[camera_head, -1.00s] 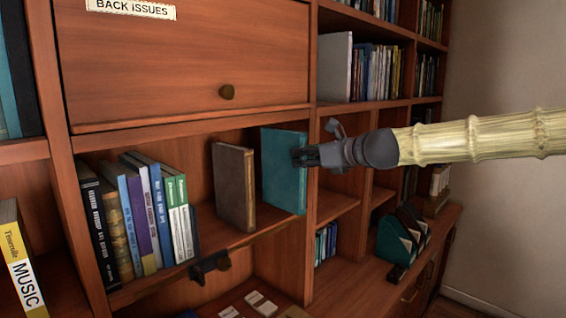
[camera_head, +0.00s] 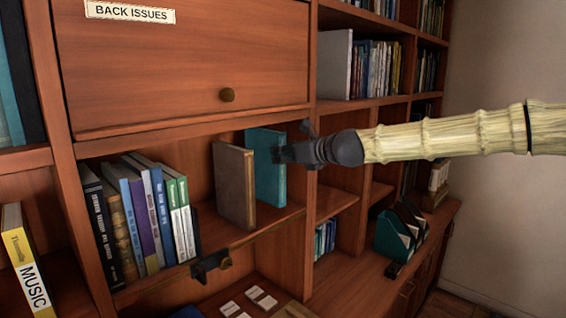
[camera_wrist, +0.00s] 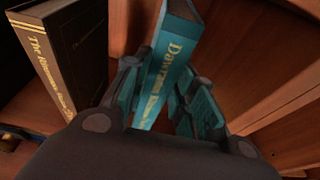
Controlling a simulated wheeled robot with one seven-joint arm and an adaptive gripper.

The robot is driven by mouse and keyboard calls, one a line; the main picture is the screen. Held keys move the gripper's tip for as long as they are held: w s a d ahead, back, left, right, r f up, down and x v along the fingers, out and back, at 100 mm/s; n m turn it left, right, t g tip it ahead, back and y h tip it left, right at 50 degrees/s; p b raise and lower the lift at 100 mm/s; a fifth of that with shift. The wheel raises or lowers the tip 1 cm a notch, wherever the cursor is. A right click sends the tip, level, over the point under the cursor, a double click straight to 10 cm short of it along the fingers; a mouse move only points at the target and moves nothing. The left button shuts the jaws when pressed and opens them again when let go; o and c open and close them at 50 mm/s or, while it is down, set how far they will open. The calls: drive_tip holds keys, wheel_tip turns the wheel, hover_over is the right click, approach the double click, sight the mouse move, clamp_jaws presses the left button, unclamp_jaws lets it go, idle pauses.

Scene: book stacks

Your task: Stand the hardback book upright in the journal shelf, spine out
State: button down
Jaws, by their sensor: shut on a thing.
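A teal hardback book (camera_head: 266,172) stands upright in the shelf bay under the BACK ISSUES door, its spine facing out. My gripper (camera_head: 284,153) is shut on it from the front right. In the wrist view the teal spine (camera_wrist: 170,65) with gold lettering shows between the two fingers (camera_wrist: 168,105).
A row of several books (camera_head: 145,215) leans at the left of the bay. A dark latch (camera_head: 211,265) sits on the shelf's front edge. An upright divider (camera_head: 309,200) closes the bay on the right. The BACK ISSUES door (camera_head: 190,70) is shut above.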

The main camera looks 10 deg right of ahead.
drive_tip(key=shift+f+p, duration=0.5)
drive_tip(key=shift+f, duration=0.85)
drive_tip(key=c, duration=1.2)
unclamp_jaws()
drive_tip(key=shift+f, duration=0.15)
drive_tip(key=shift+o, duration=0.2)
drive_tip(key=b+v, duration=0.3)
drive_tip(key=v, duration=0.9)
drive_tip(key=shift+b, duration=0.3)
